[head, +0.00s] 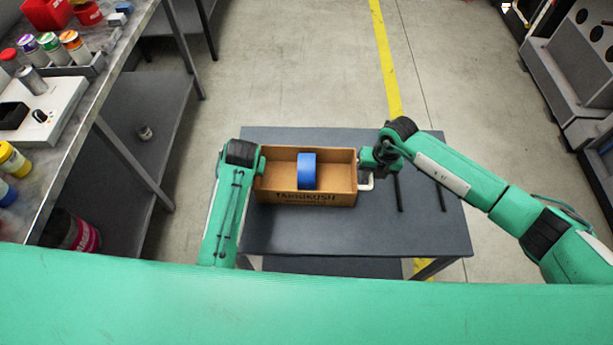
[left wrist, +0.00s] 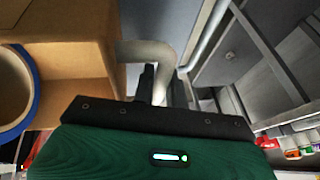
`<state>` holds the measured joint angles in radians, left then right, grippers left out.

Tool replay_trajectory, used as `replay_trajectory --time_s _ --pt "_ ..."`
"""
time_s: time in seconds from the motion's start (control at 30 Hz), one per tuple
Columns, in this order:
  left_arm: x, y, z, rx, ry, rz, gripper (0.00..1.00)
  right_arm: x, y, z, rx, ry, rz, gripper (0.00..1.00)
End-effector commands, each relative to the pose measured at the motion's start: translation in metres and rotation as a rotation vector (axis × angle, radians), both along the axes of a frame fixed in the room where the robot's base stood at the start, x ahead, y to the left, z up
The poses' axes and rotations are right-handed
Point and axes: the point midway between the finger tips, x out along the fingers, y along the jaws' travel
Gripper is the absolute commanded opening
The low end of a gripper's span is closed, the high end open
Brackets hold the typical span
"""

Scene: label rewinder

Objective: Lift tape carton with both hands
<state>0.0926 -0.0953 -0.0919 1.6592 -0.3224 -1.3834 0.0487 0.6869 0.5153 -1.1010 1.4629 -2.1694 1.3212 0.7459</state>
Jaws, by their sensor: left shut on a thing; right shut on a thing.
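The tape carton (head: 282,197) is an open brown box with dark lettering on its front wall, over the middle of the small grey table. A blue tape roll (head: 307,171) stands upright inside it. My left gripper (head: 261,160) is at the carton's left end; in the left wrist view its dark fingers (left wrist: 153,84) are shut on a pale bent handle (left wrist: 148,52) beside the carton wall (left wrist: 70,45). My right gripper (head: 367,170) is at the right end, shut at a white handle (head: 366,185). I cannot tell whether the carton touches the table.
The grey table (head: 310,236) has free room in front and at right, where two dark bars (head: 399,193) show. Grey machinery (head: 570,80) stands at far right. The floor behind is clear.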

Motion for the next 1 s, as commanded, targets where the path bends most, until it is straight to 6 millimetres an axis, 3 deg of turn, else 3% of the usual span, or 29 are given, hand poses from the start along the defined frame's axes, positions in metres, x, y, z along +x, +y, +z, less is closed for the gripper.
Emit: replay_trajectory --time_s 0.27,0.8,1.0 --pt "0.000 0.000 0.007 0.000 -0.002 0.000 0.00 0.001 0.000 0.008 0.001 -0.001 0.000 0.00" --pt "0.000 0.000 0.049 0.000 -0.001 0.000 0.00 0.001 0.000 0.049 0.000 -0.001 0.000 0.00" --pt "0.000 0.000 0.051 0.000 -0.001 0.000 0.00 0.000 0.000 0.051 0.000 -0.001 0.000 0.00"
